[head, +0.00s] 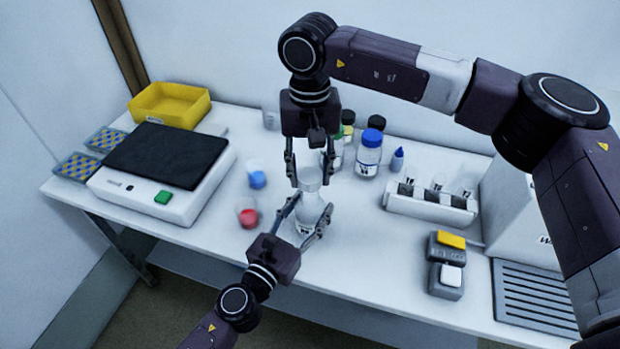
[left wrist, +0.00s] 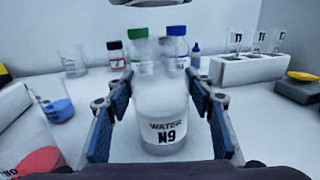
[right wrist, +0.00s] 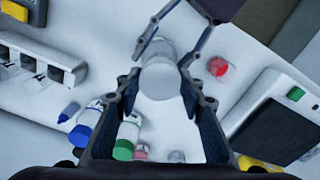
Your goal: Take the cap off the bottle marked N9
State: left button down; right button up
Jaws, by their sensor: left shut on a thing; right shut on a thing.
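The bottle marked N9 (head: 308,215) is whitish and clear, with a "WATER N9" label that reads plainly in the left wrist view (left wrist: 165,132). It is upright above the front part of the table. My left gripper (head: 313,207) is shut on its body from the front, one finger on each side. The pale cap (head: 309,180) is at the top of the bottle, between the fingertips of my right gripper (head: 310,173), which comes down from above and is shut on it. The cap also shows in the right wrist view (right wrist: 160,80). I cannot tell whether it still touches the neck.
Blue-capped (head: 369,153) and other capped bottles stand behind. Beakers with blue (head: 257,178) and red liquid (head: 248,213) are to the left, beside a balance (head: 165,172). A white vial rack (head: 430,205) and a small yellow-topped device (head: 447,262) are to the right.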

pick_arm(q)
jog(key=c, duration=0.9)
grip_release()
jog(key=shift+o, duration=0.2)
